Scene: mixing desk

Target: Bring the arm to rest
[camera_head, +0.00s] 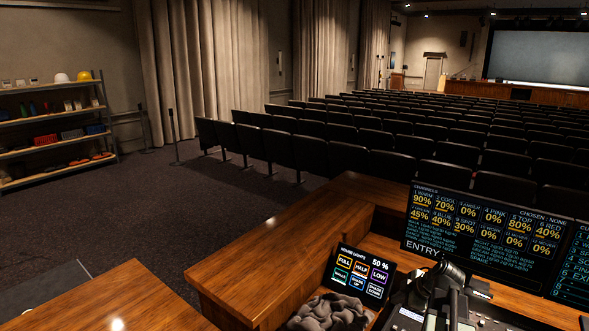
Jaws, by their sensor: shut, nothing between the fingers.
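My dark arm rises from the bottom edge over the mixing desk (408,319), right of the middle. My gripper (481,290) is the small dark end to its right, below the large screen. It is shut and holds nothing. The fingertips are hard to make out against the dark desk. My arm hides part of the desk's controls.
A house lights panel (360,277) stands left of my arm, beside a grey crumpled cloth (328,313). A large channel screen (485,238) stands behind my arm; another screen (575,270) is at the right edge. A wooden counter (285,235) borders the desk.

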